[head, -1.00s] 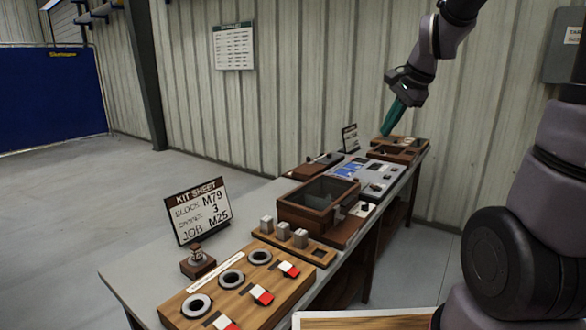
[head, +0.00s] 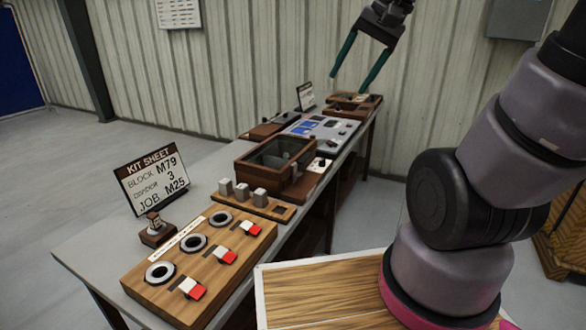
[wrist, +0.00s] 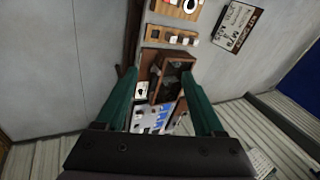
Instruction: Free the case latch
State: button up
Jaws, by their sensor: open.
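The case (head: 252,167) is a dark brown wooden box with a clear lid on the bench. It also shows in the wrist view (wrist: 163,88), between my fingers. A small light-grey part that looks like its latch (head: 295,172) is on the side facing the bench's front edge; its exact state is too small to tell. My gripper (head: 348,82) has two long teal fingers, spread apart and empty. It hangs in the air above the far end of the bench, well beyond the case and touching nothing.
On the bench (head: 95,222), a board with rings and red-white switches (head: 205,255) and a rack of grey blocks (head: 250,203) are nearer. A grey panel with blue displays (head: 318,128) lies behind the case. A kit sheet sign (head: 155,177) stands left.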

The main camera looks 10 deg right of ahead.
jog(key=w+a+f+m+g+y, duration=0.3)
jog(key=w+f+g+y, duration=0.15)
jog(key=w+f, duration=0.45)
jog(key=m+t+y, duration=0.5)
jog(key=m+y, duration=0.2)
jog(key=m, duration=0.3)
send_near(301, 174)
jog(key=s+a+r, duration=0.5)
jog(key=r, duration=0.5)
jog(key=w+d+f+m+t, duration=0.1)
jog(key=d+f+m+t, duration=0.15)
jog(key=f, duration=0.35)
jog(key=w+d+f+m+t, duration=0.1)
jog(key=d+f+m+t, duration=0.1)
jog(key=f+m+t, duration=0.3)
jog(key=shift+n+g+h, duration=0.25)
jog(key=shift+n+g, duration=0.2)
jog(key=shift+g, duration=0.25)
jog(key=x, duration=0.3)
jog(key=f+x, duration=0.1)
jog(key=x, duration=0.6)
jog(key=shift+a+f, duration=0.2)
jog(key=shift+a, duration=0.2)
grip_shut()
